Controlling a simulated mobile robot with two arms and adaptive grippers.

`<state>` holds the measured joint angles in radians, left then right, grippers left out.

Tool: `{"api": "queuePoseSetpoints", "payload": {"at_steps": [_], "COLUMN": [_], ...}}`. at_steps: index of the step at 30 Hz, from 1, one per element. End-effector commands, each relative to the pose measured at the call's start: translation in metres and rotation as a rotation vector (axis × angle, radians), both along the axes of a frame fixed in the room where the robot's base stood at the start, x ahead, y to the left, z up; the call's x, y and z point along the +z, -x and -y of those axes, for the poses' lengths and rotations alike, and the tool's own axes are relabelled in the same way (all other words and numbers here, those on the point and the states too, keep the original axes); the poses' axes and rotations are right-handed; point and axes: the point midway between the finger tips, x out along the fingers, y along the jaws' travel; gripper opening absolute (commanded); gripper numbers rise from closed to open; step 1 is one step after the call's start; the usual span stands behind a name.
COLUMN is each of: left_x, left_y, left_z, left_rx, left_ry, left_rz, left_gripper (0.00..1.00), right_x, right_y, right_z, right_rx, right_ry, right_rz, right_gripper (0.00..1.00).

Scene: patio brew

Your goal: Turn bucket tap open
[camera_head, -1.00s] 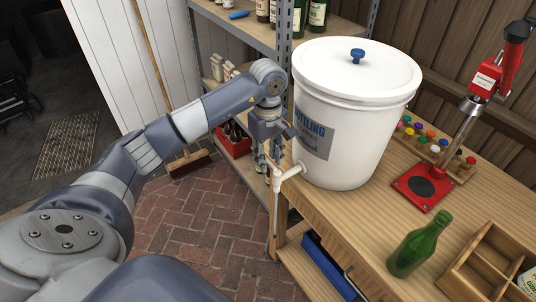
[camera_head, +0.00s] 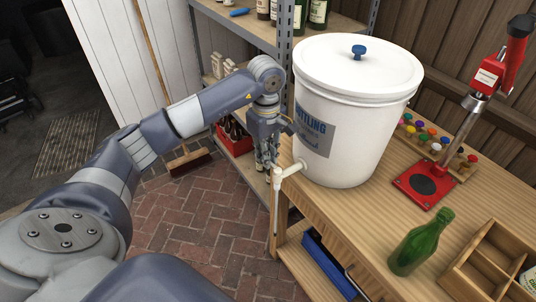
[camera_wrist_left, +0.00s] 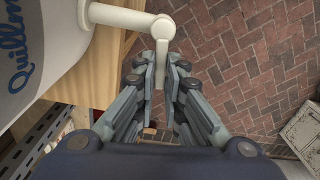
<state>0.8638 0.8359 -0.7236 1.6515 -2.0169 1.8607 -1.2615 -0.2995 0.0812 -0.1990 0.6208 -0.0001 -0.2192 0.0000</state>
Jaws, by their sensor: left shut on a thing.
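The white bottling bucket (camera_head: 345,130) stands lidded on the wooden bench. Its white tap (camera_head: 284,172) sticks out low on the left side, with a thin tube (camera_head: 276,215) hanging down past the bench edge. My left gripper (camera_head: 266,168) points down just behind the tap. In the left wrist view the tap (camera_wrist_left: 130,18) enters from the top left. Its short white lever (camera_wrist_left: 161,65) lies between the fingertips of my left gripper (camera_wrist_left: 160,75), which is shut on it. My right gripper is out of view.
A green bottle (camera_head: 420,243), a wooden divided crate (camera_head: 478,262) and a red bench capper (camera_head: 428,183) stand on the bench (camera_head: 345,222) to the right. A metal shelf (camera_head: 240,35) with bottles stands behind. A red crate (camera_head: 236,142) sits low behind my arm.

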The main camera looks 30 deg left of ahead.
Motion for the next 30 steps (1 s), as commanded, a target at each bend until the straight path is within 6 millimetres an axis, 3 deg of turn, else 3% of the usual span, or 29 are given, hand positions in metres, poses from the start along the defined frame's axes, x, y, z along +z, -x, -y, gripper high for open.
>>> {"api": "queuePoseSetpoints", "payload": {"at_steps": [30], "left_x": [-0.001], "left_y": [0.038], "left_z": [0.009], "left_rx": [0.935], "left_ry": [0.000], "left_rz": [0.003], "left_gripper": [0.00], "right_x": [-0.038], "right_y": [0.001], "right_z": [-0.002], "right_rx": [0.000], "right_ry": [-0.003], "right_rz": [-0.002], "right_gripper": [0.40]}}
